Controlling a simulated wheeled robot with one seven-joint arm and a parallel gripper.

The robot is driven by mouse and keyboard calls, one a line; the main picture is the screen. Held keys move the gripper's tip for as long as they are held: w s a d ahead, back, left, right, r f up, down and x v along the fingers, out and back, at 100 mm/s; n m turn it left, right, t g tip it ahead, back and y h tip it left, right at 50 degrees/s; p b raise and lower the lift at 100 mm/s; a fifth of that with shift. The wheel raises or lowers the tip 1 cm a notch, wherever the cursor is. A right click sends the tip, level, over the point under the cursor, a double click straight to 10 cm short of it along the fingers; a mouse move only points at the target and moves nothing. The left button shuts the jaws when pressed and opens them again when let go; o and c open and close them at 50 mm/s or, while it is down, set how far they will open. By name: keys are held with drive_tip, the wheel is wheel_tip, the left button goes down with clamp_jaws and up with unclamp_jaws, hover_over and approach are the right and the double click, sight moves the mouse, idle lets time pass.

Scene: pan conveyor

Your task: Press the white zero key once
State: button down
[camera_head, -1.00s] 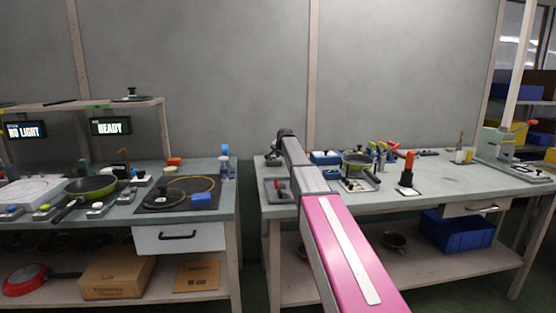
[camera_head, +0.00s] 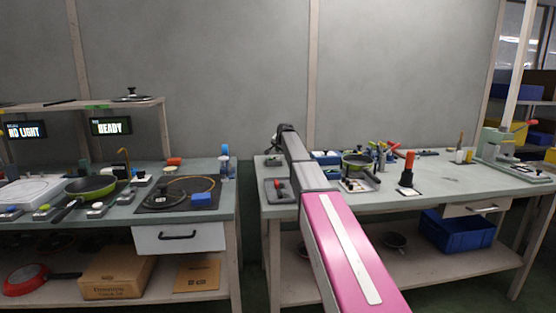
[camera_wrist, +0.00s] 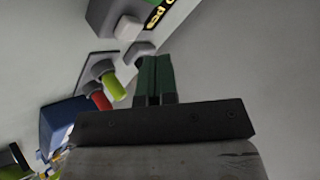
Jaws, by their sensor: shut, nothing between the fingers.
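A small white key (camera_wrist: 127,28) sticks out from a grey box (camera_wrist: 104,16) at the top of the wrist view. It looks like the zero key, but I can read no mark on it. My gripper (camera_wrist: 155,58) is shut and empty, its dark green fingers side by side. The fingertips appear below and to the right of the white key, apart from it. A grey knob (camera_wrist: 143,51) shows close to the fingertips on the left. In the head view my arm reaches toward the left end of the right bench, and the key cannot be made out there.
A green button (camera_wrist: 115,88) and a red button (camera_wrist: 101,100) stand left of the fingers, with a blue box (camera_wrist: 67,122) beyond. A display with yellow characters (camera_wrist: 156,13) sits beside the white key.

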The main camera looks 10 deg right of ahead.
sight(279, 158)
drive_tip(key=shift+r, duration=2.1)
